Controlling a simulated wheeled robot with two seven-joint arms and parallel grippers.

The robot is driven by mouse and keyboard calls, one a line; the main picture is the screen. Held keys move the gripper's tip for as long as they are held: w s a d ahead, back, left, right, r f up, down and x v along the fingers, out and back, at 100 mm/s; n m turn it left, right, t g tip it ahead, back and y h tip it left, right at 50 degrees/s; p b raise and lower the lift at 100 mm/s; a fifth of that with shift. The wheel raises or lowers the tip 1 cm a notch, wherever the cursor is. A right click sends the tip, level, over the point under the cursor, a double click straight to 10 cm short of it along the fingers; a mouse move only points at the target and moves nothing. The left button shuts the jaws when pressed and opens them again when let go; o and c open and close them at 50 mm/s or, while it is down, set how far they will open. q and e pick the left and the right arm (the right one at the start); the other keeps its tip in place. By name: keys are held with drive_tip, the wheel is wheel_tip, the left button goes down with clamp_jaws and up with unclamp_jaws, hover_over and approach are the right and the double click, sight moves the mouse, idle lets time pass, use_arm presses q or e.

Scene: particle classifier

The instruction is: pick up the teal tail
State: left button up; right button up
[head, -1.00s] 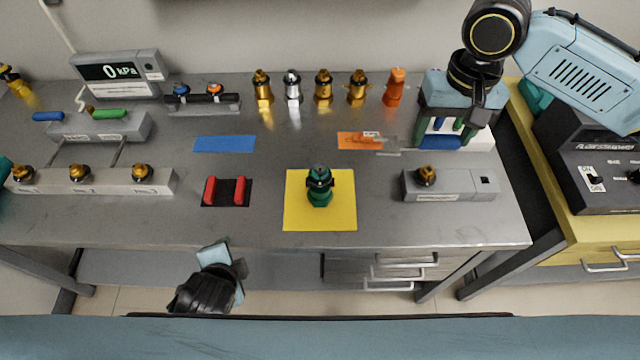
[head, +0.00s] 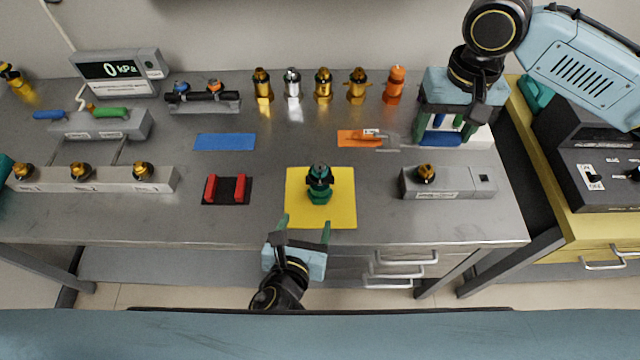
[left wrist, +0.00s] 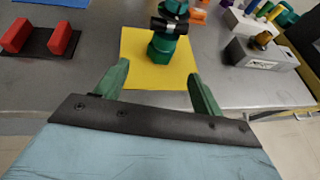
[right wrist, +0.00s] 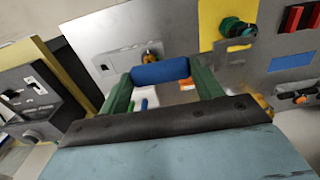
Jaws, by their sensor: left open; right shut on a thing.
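A teal fitting (head: 319,194) with a black collar stands upright on the yellow mat (head: 340,214); I cannot tell which part of it is the tail. It also shows in the left wrist view (left wrist: 161,50) and the right wrist view (right wrist: 235,27). My left gripper (head: 305,227) is open and empty at the mat's front edge, its fingers pointing at the fitting but apart from it. My right gripper (head: 443,122) is shut on a blue cylinder (right wrist: 160,72) at the back right, by a white block.
A grey block with a brass fitting (head: 450,184) stands right of the mat. A red-jawed holder (head: 227,190) is to the left. Several brass, silver and orange fittings line the back. Blue (head: 225,142) and orange mats lie behind.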

sight(318, 194)
use_arm(q)
drive_tip(key=b+x, duration=0.1)
drive_tip(key=x, duration=0.5)
drive_tip(key=shift+w+d+f, duration=0.1)
drive_tip(key=shift+w+d, duration=0.05)
drive_tip(key=shift+w, duration=0.25)
use_arm(e)
drive_tip(key=shift+f, duration=0.5)
use_arm(q)
drive_tip(key=x, duration=0.3)
drive_tip(key=b+x, duration=0.1)
drive_tip(key=x, duration=0.1)
drive_tip(key=shift+w+d+r, duration=0.15)
drive_tip(key=shift+d+r, duration=0.1)
drive_tip(key=shift+r, duration=0.1)
use_arm(e)
drive_tip(key=shift+f, duration=0.5)
use_arm(q)
clamp_jaws()
